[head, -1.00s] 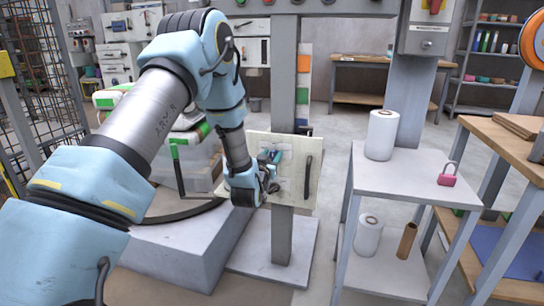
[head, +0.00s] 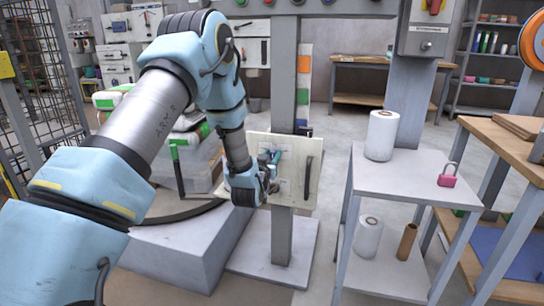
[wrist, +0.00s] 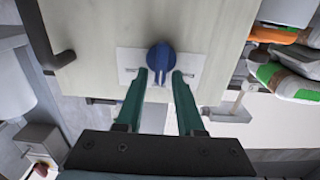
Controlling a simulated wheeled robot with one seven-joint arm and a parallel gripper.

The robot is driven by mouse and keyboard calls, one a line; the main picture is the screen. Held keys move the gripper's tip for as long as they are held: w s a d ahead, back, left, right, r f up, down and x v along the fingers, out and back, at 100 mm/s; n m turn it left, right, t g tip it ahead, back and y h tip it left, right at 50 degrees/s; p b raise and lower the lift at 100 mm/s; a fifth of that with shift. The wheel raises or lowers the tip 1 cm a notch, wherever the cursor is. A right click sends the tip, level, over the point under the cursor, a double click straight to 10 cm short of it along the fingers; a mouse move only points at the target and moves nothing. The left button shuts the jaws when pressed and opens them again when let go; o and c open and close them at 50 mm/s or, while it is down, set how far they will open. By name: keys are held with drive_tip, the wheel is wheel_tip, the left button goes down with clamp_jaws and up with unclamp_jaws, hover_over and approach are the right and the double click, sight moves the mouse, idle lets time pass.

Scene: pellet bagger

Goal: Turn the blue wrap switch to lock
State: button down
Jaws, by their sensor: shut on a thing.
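The blue wrap switch (wrist: 161,57) sits on a pale plate (wrist: 128,60) on the cream panel door (wrist: 110,22). It has a round body with a narrow grip pointing down the wrist picture. My gripper (wrist: 161,76) is shut on that grip, one green finger on each side. In the head view my gripper (head: 268,174) is at the front of the panel (head: 300,190) and mostly hides the switch. I cannot read any lock marking on the plate.
A black door handle (head: 308,177) stands out right of the switch. The panel is on a grey post (head: 283,236). A grey cart (head: 405,172) at the right carries a white roll (head: 381,135) and a pink padlock (head: 447,178). Open floor lies between post and cart.

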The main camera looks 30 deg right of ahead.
drive_tip(key=shift+s+d+f+m+b, duration=0.2)
drive_tip(key=shift+m+b, duration=0.35)
drive_tip(key=shift+m, duration=1.4)
drive_tip(key=shift+s+d+f+m+b, duration=0.15)
drive_tip(key=shift+m+b, duration=0.45)
drive_tip(key=shift+m, duration=1.4)
drive_tip(key=shift+s+d+f+m+b, duration=0.2)
drive_tip(key=shift+m+b, duration=0.35)
drive_tip(key=shift+m, duration=1.4)
drive_tip(key=shift+w+a, duration=0.1)
drive_tip(key=c, duration=1)
unclamp_jaws()
drive_tip(key=shift+o, duration=0.7)
